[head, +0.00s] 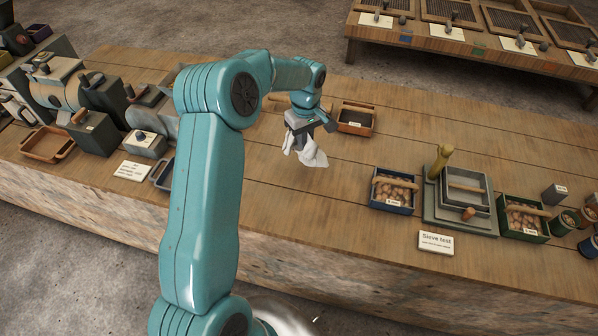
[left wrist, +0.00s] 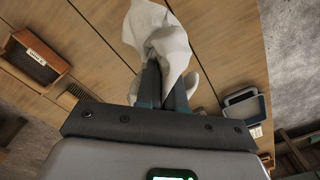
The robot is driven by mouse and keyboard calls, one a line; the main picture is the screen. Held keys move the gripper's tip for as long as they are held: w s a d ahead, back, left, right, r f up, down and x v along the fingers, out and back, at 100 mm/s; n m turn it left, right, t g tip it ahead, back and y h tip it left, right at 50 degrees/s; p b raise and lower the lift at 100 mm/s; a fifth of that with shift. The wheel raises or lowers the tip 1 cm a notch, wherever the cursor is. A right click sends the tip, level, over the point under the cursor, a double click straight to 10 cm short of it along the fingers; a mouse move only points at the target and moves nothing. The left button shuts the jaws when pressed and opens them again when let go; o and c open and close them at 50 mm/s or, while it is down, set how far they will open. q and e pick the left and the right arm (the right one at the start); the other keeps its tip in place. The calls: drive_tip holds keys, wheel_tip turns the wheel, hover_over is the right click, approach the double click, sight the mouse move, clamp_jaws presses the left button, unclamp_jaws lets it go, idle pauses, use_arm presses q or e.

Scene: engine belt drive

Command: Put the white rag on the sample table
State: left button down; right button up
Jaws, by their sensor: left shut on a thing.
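The white rag (head: 309,155) hangs from my left gripper (head: 297,137), which is shut on it above the wooden table (head: 330,205). In the left wrist view the rag (left wrist: 160,40) bunches around the fingertips (left wrist: 163,75) and partly hides them. I cannot tell whether the rag's lower end touches the tabletop. No label in view names the sample table, so I cannot tell which table it is. My right gripper is not in view.
A blue box (head: 392,190), a sieve stand (head: 462,195) and a green box (head: 523,217) stand further right. Machines crowd the left end. A second table (head: 470,45) with screens stands behind. The middle tabletop is clear.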

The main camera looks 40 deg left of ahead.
use_arm(q)
drive_tip(key=shift+w+a+f, duration=0.25)
drive_tip(key=shift+a+f, duration=0.65)
drive_tip(key=shift+a, duration=0.3)
drive_tip(key=shift+s+r, duration=0.1)
